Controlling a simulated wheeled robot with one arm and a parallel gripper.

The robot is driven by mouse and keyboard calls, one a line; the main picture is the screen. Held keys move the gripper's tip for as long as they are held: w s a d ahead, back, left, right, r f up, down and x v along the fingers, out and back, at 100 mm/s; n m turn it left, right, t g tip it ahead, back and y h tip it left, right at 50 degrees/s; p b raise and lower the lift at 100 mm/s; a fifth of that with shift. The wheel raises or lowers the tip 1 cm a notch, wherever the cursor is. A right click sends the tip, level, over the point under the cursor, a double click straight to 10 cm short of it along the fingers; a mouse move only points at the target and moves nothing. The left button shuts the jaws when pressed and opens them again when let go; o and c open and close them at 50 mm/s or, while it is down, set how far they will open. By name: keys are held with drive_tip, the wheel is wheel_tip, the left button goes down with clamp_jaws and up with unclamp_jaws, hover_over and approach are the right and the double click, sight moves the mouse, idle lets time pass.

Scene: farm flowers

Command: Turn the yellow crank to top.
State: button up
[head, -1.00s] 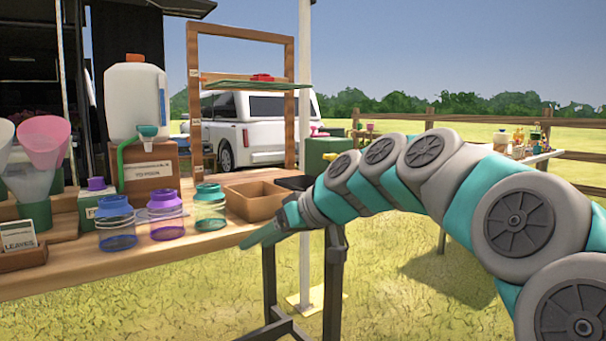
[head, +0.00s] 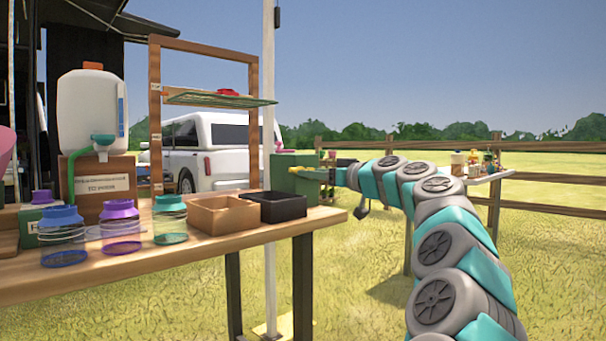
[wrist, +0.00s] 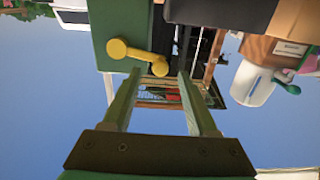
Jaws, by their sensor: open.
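The yellow crank sits on the green box (head: 293,180) at the far right end of the table. In the wrist view, which is upside down, the crank (wrist: 118,48) shows a round hub on the green box (wrist: 108,20) and an arm running right and slightly down to its knob (wrist: 160,67). My gripper (wrist: 159,76) is open, with its green fingers pointing at the crank. The knob appears between the fingertips; I cannot tell whether they touch it. In the head view, the crank (head: 318,169) is small and close to the end of my arm.
A brown tray (head: 222,229) and a black tray (head: 278,218) stand on the wooden table (head: 215,244) in front of the box. Several jars, a white jug (head: 93,110) and a wooden frame (head: 155,125) are to the left.

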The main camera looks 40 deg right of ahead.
drive_tip(key=shift+w+a, duration=0.15)
drive_tip(key=shift+w, duration=1.8)
drive_tip(key=shift+c, duration=0.2)
clamp_jaws()
